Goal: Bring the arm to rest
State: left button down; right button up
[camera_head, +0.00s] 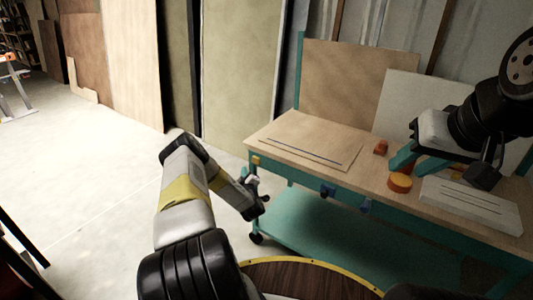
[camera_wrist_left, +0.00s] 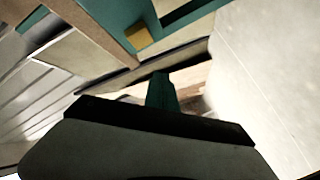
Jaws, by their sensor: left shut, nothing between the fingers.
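My left gripper (camera_head: 258,192) hangs low in front of the workbench's left end, over open floor. Its dark body and teal fingers (camera_wrist_left: 161,92) show in the left wrist view; the fingers are together with nothing between them. My left arm is bent, reaching up and then down to the gripper. My right gripper (camera_head: 406,168) comes in from the right above the workbench (camera_head: 277,150). Its two teal fingers look apart, with nothing seen between them. Whether they touch the bench top is unclear.
On the bench lie a thin board (camera_head: 309,144), an orange-red object (camera_head: 381,147), an orange round object (camera_head: 400,183) and a pale slotted block (camera_head: 472,204). A teal lower shelf (camera_head: 330,232) is below. Panels (camera_head: 240,65) lean on the wall. The floor (camera_head: 80,150) at left is clear.

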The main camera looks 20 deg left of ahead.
dwell(0.4)
pick_arm(q)
jog(key=w+d+r+m+h, duration=0.3)
jog(key=d+r, duration=0.1)
jog(key=r, duration=0.4)
jog(key=w+d+r+m+h, duration=0.3)
jog(key=r+m, duration=0.1)
jog(key=r, duration=0.4)
jog(key=s+d+r+m+g+h, duration=0.25)
jog(key=d+r, duration=0.25)
jog(key=r, duration=0.6)
jog(key=s+d+r+m+g, duration=0.25)
jog(key=s+r, duration=0.55)
jog(key=s, duration=0.4)
jog(key=s+d+r+m+g, duration=0.15)
jog(key=s+d+r, duration=0.25)
jog(key=s+r, duration=0.65)
jog(key=s+f+m+g+h, duration=0.1)
jog(key=s+m+g, duration=0.1)
jog(key=s, duration=2.1)
jog(key=shift+d+f+g, duration=0.3)
jog(key=shift+d+g, duration=0.05)
jog(key=shift+d, duration=0.1)
